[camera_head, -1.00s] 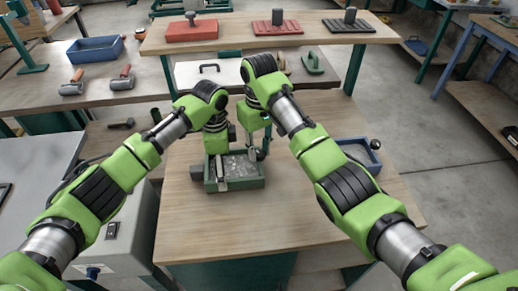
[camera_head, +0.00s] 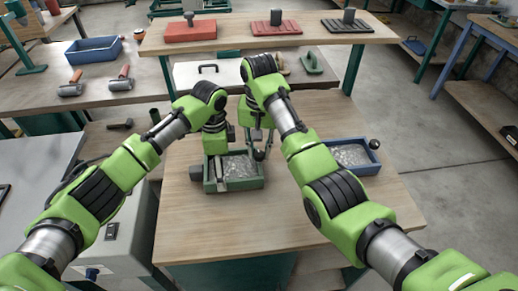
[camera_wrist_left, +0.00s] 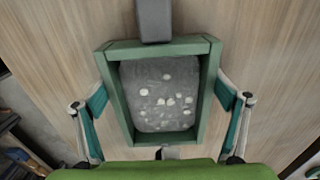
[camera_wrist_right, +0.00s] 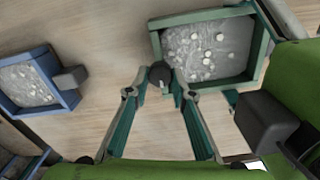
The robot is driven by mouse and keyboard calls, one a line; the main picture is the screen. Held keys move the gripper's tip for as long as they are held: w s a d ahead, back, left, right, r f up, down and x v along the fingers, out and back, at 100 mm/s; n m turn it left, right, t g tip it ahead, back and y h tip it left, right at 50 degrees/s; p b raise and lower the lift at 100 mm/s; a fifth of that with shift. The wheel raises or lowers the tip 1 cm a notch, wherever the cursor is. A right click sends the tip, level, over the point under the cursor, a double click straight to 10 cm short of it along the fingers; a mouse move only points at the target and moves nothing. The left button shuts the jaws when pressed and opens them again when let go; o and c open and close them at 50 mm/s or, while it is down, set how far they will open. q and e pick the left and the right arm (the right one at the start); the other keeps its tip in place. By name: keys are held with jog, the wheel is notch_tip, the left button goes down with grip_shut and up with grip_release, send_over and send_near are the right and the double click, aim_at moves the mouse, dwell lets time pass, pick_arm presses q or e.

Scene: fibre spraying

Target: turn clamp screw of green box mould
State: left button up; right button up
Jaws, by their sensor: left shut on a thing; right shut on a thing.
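The green box mould (camera_head: 207,186) stands on the wooden table, filled with grey material with pale lumps; it also shows in the left wrist view (camera_wrist_left: 204,105) and right wrist view (camera_wrist_right: 200,19). Its clamp screw has a round black knob (camera_wrist_right: 160,75) at the mould's right side in the head view. My left gripper (camera_wrist_left: 162,100) has its fingers along two opposite sides of the mould and is shut on it. My right gripper (camera_wrist_right: 155,88) is shut on the knob, with a finger at each side. In the head view my right gripper (camera_head: 259,143) partly hides the screw.
A blue box mould (camera_head: 365,168) with similar filling stands to the right on the same table. A raised shelf (camera_head: 235,41) with red and dark tools lies behind. The table front is clear.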

pick_arm(q)
jog(key=shift+a, duration=0.1)
dwell(0.4)
pick_arm(e)
jog(key=o, duration=1.1)
notch_tip(320, 180, up, 5)
jog(key=shift+d+r, duration=0.1)
jog(key=shift+d, duration=0.05)
jog(key=shift+w+r, duration=0.15)
jog(key=shift+r, duration=1.2)
notch_tip(320, 180, up, 4)
send_over(260, 153)
jog(key=shift+r, duration=0.1)
